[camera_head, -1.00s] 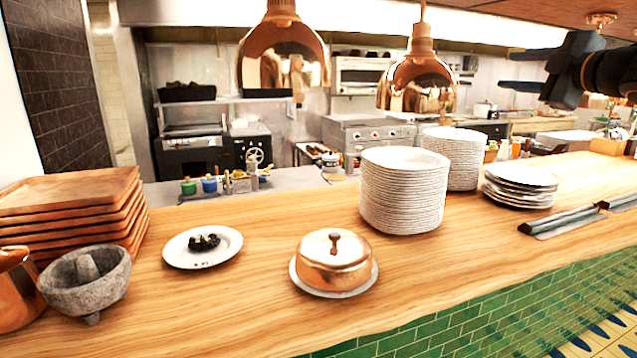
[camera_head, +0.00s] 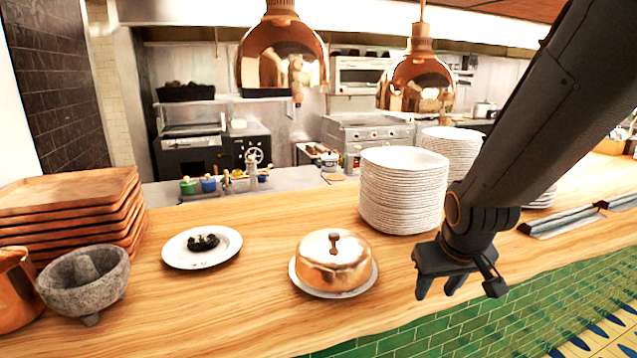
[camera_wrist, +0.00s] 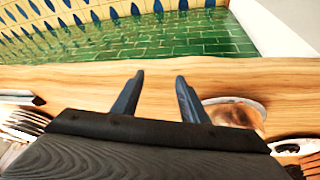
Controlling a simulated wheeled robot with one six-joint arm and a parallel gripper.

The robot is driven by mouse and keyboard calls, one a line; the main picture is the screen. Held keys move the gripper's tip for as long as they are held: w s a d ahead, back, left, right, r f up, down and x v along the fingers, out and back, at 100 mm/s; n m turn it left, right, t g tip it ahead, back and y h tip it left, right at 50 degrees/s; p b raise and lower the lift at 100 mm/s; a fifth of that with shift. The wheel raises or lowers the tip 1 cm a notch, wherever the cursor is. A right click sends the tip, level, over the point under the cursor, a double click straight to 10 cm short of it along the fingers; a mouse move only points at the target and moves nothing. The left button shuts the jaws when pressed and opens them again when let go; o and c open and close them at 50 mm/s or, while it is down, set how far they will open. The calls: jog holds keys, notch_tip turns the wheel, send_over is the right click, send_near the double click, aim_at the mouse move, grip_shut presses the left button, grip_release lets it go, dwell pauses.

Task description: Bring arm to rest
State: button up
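My gripper (camera_head: 438,288) hangs at the front edge of the wooden counter (camera_head: 260,300), pointing down, right of the copper cloche. My dark arm comes down from the upper right. In the wrist view my gripper's two fingers (camera_wrist: 160,85) stand apart with nothing between them, so it is open and empty. The copper cloche (camera_head: 334,262) sits on a white plate on the counter, and in the wrist view it shows in part (camera_wrist: 235,114) to the right of the fingers.
A tall plate stack (camera_head: 402,190) stands just behind my gripper, with another stack (camera_head: 452,150) further back. Copper heat lamps (camera_head: 283,55) hang above. A plate with dark food (camera_head: 203,247), a stone mortar (camera_head: 86,280) and wooden trays (camera_head: 70,200) stand left. Green tiles (camera_head: 520,310) face the counter front.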

jog(key=s+a+f+g, duration=0.2)
jog(key=s+a+f, duration=0.15)
jog(key=s, duration=0.35)
notch_tip(320, 180, down, 12)
jog(key=s+g+b, duration=0.1)
jog(key=g+b, duration=0.1)
jog(key=b, duration=0.8)
jog(key=shift+a+r+m+y, duration=0.2)
jog(key=shift+r+m+y, duration=0.1)
jog(key=shift+m, duration=0.1)
